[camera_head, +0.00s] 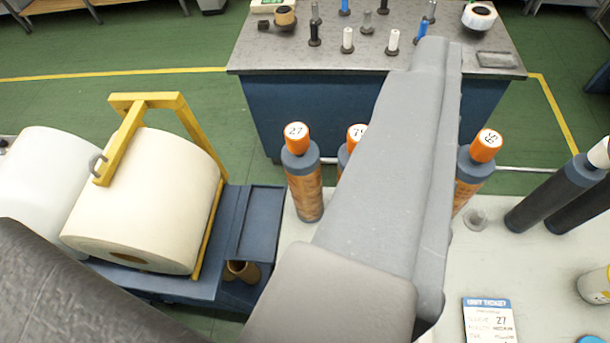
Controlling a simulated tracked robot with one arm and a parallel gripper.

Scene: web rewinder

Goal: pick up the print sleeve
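Three upright print sleeves with brownish bodies, grey collars and orange numbered caps stand on a pale table. The left sleeve (305,185), capped 27, is in full view. The middle sleeve (355,138), its number starting with 7, is mostly hidden behind my grey arm end. The right sleeve (472,170) is partly covered by it; its tilted number is hard to read. My gripper (434,50) appears only as a large grey form reaching up across the middle. I cannot make out separate fingertips or anything held.
A ticket (488,318) reading 27 lies on the pale table (535,270). An empty peg (477,219) and dark rollers (555,195) stand right. A white roll (150,195) sits under a yellow frame (150,100) at left. A metal-topped bench (270,50) holds several pegs behind.

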